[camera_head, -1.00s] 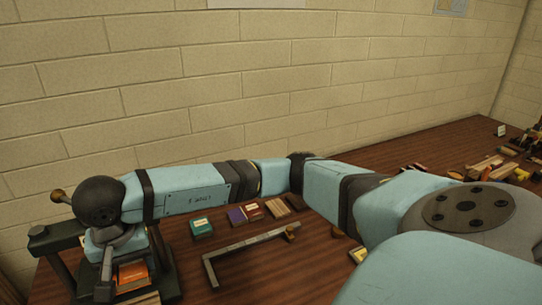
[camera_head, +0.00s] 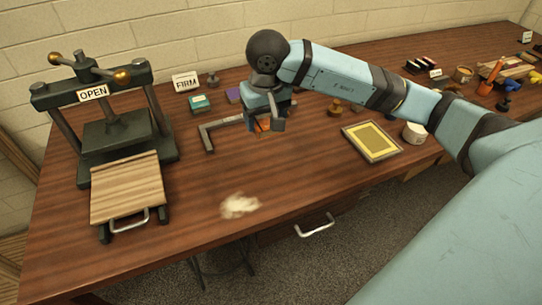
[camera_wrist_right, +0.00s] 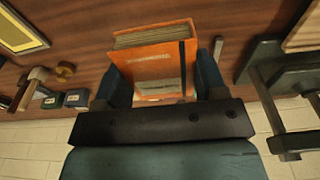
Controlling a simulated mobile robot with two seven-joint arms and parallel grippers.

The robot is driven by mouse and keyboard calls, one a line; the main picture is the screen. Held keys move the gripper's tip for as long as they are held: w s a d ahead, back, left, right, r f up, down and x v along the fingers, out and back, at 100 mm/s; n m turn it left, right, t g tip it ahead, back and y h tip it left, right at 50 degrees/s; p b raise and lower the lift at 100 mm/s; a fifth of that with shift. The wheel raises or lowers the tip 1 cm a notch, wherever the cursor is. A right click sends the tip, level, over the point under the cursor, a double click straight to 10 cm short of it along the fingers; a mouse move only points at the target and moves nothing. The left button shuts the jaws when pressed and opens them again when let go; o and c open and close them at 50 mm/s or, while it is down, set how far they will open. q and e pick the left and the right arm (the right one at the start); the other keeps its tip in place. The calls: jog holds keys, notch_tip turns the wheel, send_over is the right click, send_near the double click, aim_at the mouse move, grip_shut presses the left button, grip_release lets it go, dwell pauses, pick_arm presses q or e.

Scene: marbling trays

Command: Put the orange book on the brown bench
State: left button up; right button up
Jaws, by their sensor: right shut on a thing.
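The orange book (camera_wrist_right: 156,52) is between the two fingers of my right gripper (camera_wrist_right: 162,75) in the right wrist view, with its page edges facing up in the picture and a dark strap on its cover. In the head view my right gripper (camera_head: 264,118) is over the back middle of the brown bench (camera_head: 300,180). Only a small orange part of the book (camera_head: 263,126) shows below it. I cannot tell whether the book touches the bench top. My left gripper is not in view.
A press (camera_head: 118,130) with an OPEN sign stands at the left. An L-shaped metal square (camera_head: 208,135) lies beside the gripper, near a teal box (camera_head: 200,103). A yellow framed tray (camera_head: 372,141) lies to the right.

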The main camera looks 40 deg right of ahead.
send_over(266, 171)
notch_tip(266, 171, down, 12)
jog(key=shift+r, duration=0.1)
notch_tip(266, 171, down, 4)
jog(key=shift+f, duration=0.1)
jog(key=shift+f, duration=0.15)
jog(key=o, duration=0.9)
jog(key=shift+o, duration=0.2)
